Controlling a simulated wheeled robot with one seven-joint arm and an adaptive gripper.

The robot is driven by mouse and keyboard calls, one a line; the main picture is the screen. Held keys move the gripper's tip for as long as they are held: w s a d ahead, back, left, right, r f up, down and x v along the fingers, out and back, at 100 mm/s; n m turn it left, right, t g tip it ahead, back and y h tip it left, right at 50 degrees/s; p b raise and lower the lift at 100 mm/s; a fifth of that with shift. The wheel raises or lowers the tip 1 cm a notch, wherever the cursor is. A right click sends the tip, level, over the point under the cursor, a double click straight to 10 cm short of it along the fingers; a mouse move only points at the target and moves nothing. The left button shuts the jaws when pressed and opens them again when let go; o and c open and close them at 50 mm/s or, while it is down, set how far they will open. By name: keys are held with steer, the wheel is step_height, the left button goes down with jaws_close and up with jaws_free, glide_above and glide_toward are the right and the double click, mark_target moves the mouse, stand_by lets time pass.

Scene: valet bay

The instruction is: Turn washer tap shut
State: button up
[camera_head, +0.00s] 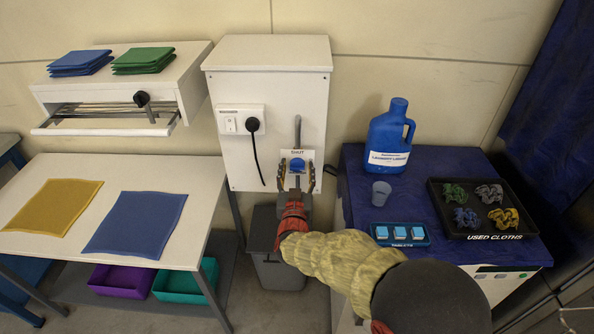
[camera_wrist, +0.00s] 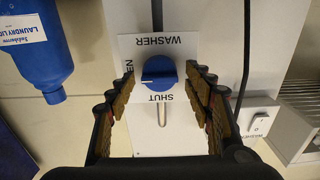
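The washer tap is a round blue knob (camera_wrist: 159,73) on a white plate (camera_wrist: 126,48) marked WASHER and SHUT. In the wrist view the plate's lettering is upside down. A white line on the knob points left, toward a partly hidden label ending in N, not at SHUT. In the head view the knob (camera_head: 297,165) sits low on the white wall cabinet (camera_head: 267,75). My gripper (camera_head: 297,172) is in front of it; in the wrist view its fingers (camera_wrist: 160,82) are open on both sides of the knob, with visible gaps.
A metal pipe rises from the plate. A switch plate (camera_head: 229,119) with a plug and hanging black cord is to its left. A blue laundry bottle (camera_head: 388,140), a cup (camera_head: 381,192) and a cloth tray (camera_head: 453,229) stand on the right. A grey bin (camera_head: 278,268) is below.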

steer(key=shift+c, duration=1.2)
steer(key=c, duration=0.7)
steer(key=shift+c, duration=0.5)
steer(key=shift+r+n+p, duration=0.1)
steer(key=shift+n+p, duration=0.25)
steer(key=shift+n, duration=0.05)
steer(key=n+p, duration=0.2)
steer(key=n, duration=0.1)
steer(key=shift+a+n+p, duration=0.15)
steer(key=shift+n+p, duration=0.15)
steer(key=shift+n, duration=0.1)
steer(key=n+p, duration=0.2)
steer(key=n, duration=0.2)
steer(key=shift+n, duration=0.3)
steer(key=n+p, duration=0.3)
steer(key=n, duration=0.1)
steer(key=shift+a, duration=0.1)
steer(key=n, duration=0.1)
steer(key=n+p, duration=0.1)
steer(key=n, duration=0.2)
steer(key=shift+f+n+p, duration=0.25)
steer(key=shift+n+p, duration=0.05)
steer(key=shift+p, duration=0.05)
